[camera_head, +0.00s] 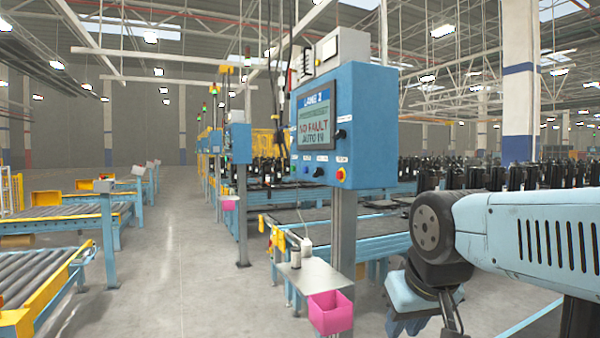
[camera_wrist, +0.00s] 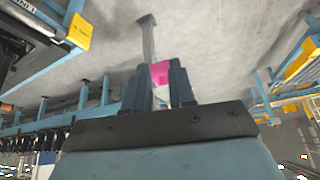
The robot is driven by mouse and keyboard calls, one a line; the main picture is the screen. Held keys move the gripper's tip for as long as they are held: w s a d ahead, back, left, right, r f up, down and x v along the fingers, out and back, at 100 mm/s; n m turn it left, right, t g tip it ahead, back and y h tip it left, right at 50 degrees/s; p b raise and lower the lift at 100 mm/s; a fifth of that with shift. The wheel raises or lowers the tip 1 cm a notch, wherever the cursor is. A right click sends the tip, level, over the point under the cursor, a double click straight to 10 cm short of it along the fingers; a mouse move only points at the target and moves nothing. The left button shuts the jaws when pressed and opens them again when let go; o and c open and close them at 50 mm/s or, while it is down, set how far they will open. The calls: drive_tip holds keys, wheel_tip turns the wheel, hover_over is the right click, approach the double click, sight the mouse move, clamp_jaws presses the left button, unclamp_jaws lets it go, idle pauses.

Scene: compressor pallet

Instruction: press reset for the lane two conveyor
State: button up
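The lane two control box (camera_head: 354,125) is blue and stands on a grey post, with a screen (camera_head: 314,122) reading "LANE 2", "NO FAULT" and "AUTO IN". Below the screen is a row of small controls, including a blue button (camera_head: 306,169) and a dark one (camera_head: 318,172); their labels are too small to read. A red mushroom button on yellow (camera_head: 340,175) sits at the lower right corner, and a black knob (camera_head: 340,133) beside the screen. My gripper, low and right of the box, shows in the wrist view (camera_wrist: 159,65) with its fingers apart and nothing between them.
A small shelf (camera_head: 309,268) and a pink bin (camera_head: 330,313) hang on the post below the box. Lane conveyors with black compressors (camera_head: 510,176) run behind. Roller conveyors (camera_head: 60,215) stand at left. The grey floor aisle (camera_head: 180,240) between is clear.

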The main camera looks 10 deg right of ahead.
clamp_jaws()
idle(1.4)
